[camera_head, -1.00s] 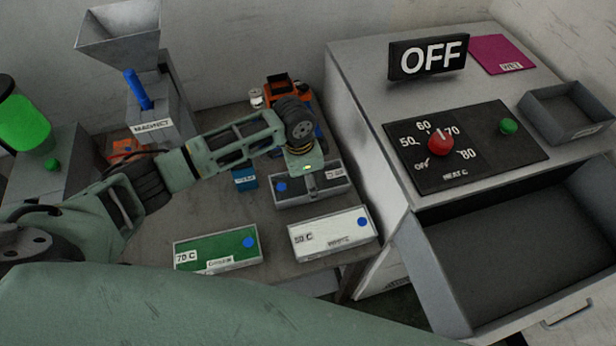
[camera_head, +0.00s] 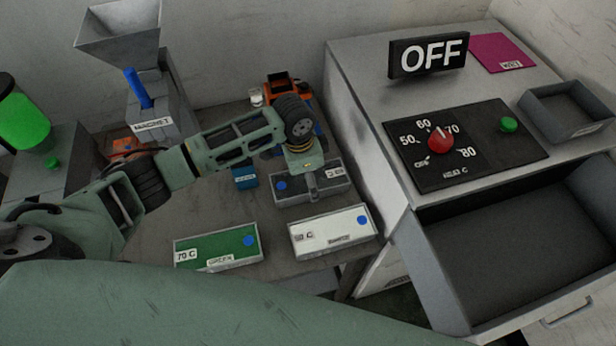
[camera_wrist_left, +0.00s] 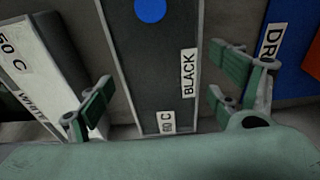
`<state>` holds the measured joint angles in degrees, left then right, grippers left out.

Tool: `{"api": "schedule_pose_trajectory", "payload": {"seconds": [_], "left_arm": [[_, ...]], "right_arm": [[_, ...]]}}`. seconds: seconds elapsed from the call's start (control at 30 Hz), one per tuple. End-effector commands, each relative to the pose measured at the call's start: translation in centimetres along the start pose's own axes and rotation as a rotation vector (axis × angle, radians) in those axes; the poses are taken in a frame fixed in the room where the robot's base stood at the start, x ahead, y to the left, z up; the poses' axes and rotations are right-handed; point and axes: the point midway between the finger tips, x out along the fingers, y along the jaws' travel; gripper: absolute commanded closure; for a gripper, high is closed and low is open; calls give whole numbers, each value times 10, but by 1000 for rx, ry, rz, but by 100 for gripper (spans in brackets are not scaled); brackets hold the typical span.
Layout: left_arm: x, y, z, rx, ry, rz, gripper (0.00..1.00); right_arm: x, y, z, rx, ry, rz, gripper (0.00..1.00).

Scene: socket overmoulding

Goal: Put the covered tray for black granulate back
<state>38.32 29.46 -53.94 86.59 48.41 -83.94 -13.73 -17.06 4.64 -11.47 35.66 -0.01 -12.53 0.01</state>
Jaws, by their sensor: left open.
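The covered tray for black granulate (camera_head: 298,189) lies on the table behind the white tray. Its dark lid has a blue dot. In the left wrist view the tray (camera_wrist_left: 150,65) runs between my fingers, with its BLACK label and a temperature label readable. My left gripper (camera_head: 312,187) is over this tray and hides part of it. In the left wrist view my left gripper (camera_wrist_left: 163,98) is open, one finger on each side of the tray, with gaps to it. I cannot tell how high the fingertips are. My right gripper is not in view.
A white tray (camera_head: 318,238) and a green tray (camera_head: 205,250) lie nearer on the table. A blue box (camera_head: 246,178) and an orange device (camera_head: 285,90) stand behind. The cabinet at right bears an OFF sign (camera_head: 428,57), a dial (camera_head: 440,140) and an empty open drawer (camera_head: 520,255).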

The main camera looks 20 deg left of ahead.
Motion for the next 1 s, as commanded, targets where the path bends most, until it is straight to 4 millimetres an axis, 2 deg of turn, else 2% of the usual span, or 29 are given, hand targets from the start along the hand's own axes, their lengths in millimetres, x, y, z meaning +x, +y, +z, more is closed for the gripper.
{"api": "schedule_pose_trajectory", "payload": {"seconds": [0.5,0.7,1.0], "left_arm": [[-98,-1,-1,1,3,-2,15],[-115,0,0,0,1,0,15],[-117,0,0,-1,0,0,15]], "right_arm": [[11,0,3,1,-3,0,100],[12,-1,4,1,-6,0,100],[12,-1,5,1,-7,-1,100]]}}
